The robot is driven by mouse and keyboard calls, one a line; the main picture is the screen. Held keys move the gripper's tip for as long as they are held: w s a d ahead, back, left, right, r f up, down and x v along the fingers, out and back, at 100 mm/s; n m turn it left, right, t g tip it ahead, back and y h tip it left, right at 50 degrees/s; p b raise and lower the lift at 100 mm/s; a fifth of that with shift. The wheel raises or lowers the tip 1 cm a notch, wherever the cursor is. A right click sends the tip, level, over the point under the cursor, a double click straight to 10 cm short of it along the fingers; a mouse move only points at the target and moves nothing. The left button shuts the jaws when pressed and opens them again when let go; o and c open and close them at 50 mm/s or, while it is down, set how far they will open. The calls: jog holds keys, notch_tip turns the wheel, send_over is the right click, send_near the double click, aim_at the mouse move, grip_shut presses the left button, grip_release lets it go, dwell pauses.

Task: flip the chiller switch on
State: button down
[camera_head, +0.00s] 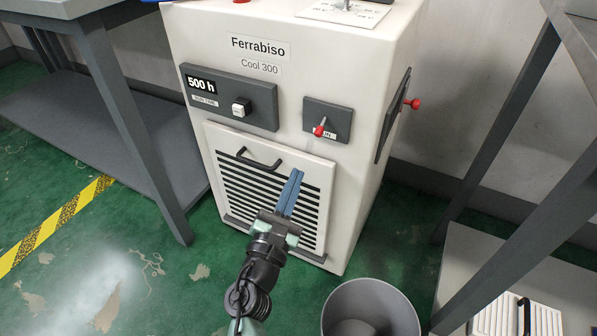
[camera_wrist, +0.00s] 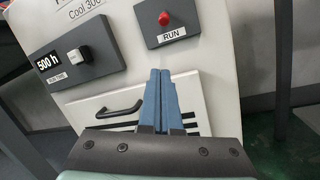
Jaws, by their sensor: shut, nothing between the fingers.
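The chiller (camera_head: 350,50) is a white cabinet marked Ferrabiso Cool 300. On its front, a dark switch plate (camera_head: 341,112) carries a small red-tipped toggle switch (camera_head: 319,130), which slants downward in the head view. In the wrist view the red tip (camera_wrist: 164,18) sits above a RUN label. My gripper (camera_head: 296,172) is in front of the slatted panel, below and left of the switch and apart from it. Its blue fingers (camera_wrist: 160,72) are closed together and empty, pointing up towards the switch plate.
A dark panel (camera_head: 203,80) with a 500 h display and white button is left of the switch. A slatted panel (camera_head: 222,146) with black handle lies below. A red knob (camera_head: 412,103) sticks out from the right side. A grey bin (camera_head: 338,300) stands at front right; benches flank the cabinet.

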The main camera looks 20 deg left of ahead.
aim_at(321, 127)
jog(key=b+x, duration=0.1)
jog(key=x, duration=0.7)
jog(key=shift+b, duration=0.4)
jog(key=r+p, duration=0.1)
jog(key=s+d+r, duration=0.1)
jog(key=r+p, duration=0.1)
jog(key=shift+s+d+r+p, duration=0.15)
jog(key=shift+s+d+p, duration=0.05)
jog(key=shift+d+p, duration=0.15)
jog(key=shift+r+p, duration=0.15)
jog(key=shift+p, duration=0.45)
jog(key=shift+s+g+p, duration=0.1)
jog(key=shift+g+p, duration=0.2)
jog(key=shift+p, duration=0.45)
jog(key=p, duration=0.3)
jog(key=g+p, duration=0.1)
jog(key=p, duration=0.3)
jog(key=shift+s+r, duration=0.2)
jog(key=shift+r, duration=0.2)
